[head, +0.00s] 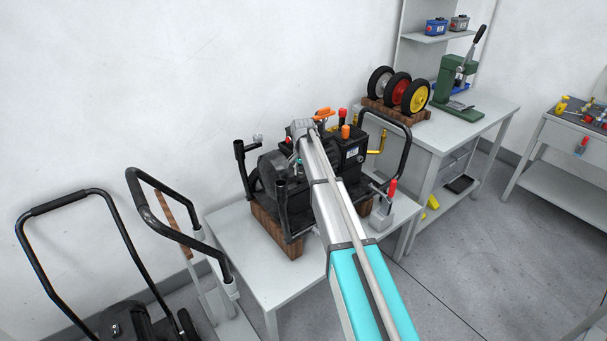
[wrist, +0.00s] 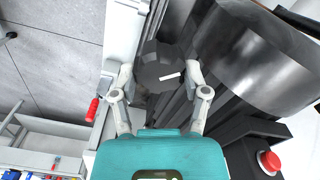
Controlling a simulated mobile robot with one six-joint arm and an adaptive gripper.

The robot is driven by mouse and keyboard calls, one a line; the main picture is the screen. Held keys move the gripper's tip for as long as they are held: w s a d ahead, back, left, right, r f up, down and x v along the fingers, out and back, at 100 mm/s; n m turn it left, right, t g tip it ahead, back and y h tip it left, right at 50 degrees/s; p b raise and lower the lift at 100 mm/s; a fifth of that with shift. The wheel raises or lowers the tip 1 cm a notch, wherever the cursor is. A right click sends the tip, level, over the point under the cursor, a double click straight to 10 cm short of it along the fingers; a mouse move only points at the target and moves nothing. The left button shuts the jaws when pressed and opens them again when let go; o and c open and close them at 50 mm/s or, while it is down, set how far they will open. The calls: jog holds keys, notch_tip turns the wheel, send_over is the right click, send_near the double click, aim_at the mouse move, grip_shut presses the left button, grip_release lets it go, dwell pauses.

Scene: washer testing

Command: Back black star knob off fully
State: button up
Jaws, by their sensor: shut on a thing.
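The black star knob (wrist: 152,66) shows in the wrist view as a dark, lobed disc with a white mark on its face. My gripper (wrist: 159,74) has one finger on each side of it and is shut on it. The knob sits close against dark parts of the machine, and I cannot tell how far out it is. In the head view my gripper (head: 301,128) reaches over the black washer machine (head: 352,151), and my arm hides the knob there. The machine rests on wooden blocks (head: 277,232) on a grey table (head: 235,223).
A red-handled clamp (head: 391,190) stands at the table's right side. Black tube handles (head: 405,130) rise around the machine. Wheels (head: 401,91) and a green press (head: 453,80) stand on the bench behind right. Black-handled carts (head: 70,200) stand at left. Open floor lies right.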

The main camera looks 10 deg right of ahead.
jog(key=n, duration=0.4)
jog(key=shift+w+n, duration=0.1)
jog(key=shift+n, duration=0.2)
jog(key=n, duration=0.5)
jog(key=shift+a, duration=0.1)
jog(key=o, duration=1.2)
jog(key=shift+c, duration=0.2)
